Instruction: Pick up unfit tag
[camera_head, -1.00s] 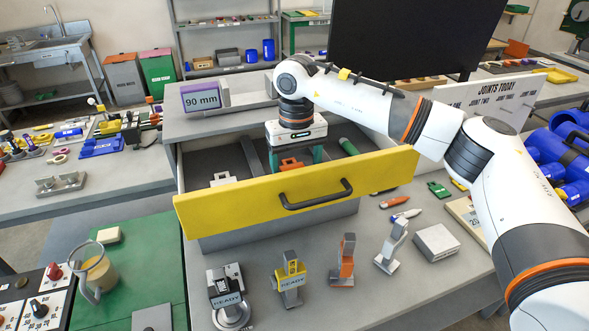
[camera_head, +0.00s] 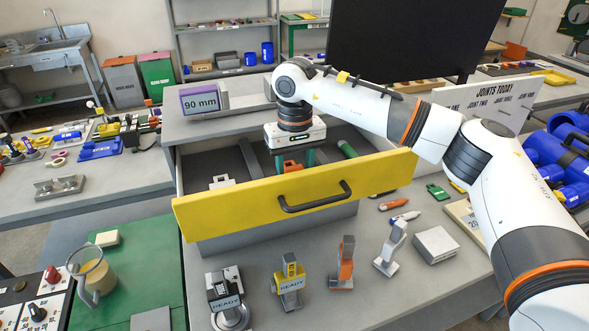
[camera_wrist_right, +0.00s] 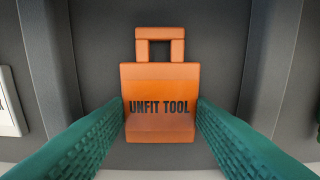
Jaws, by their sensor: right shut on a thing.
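The unfit tag (camera_wrist_right: 160,88) is orange, with a square loop at its top and the words "UNFIT TOOL". It is in the open drawer with the yellow front (camera_head: 300,194). My right gripper (camera_wrist_right: 161,122) is shut on the lower part of the tag, with a green finger against each side. In the head view the tag (camera_head: 292,166) shows as a small orange patch between the fingers, partly hidden by them and the drawer front. My left gripper is out of view.
A white tag (camera_head: 222,182) lies to the left in the drawer, and a green cylinder (camera_head: 347,149) to the right.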

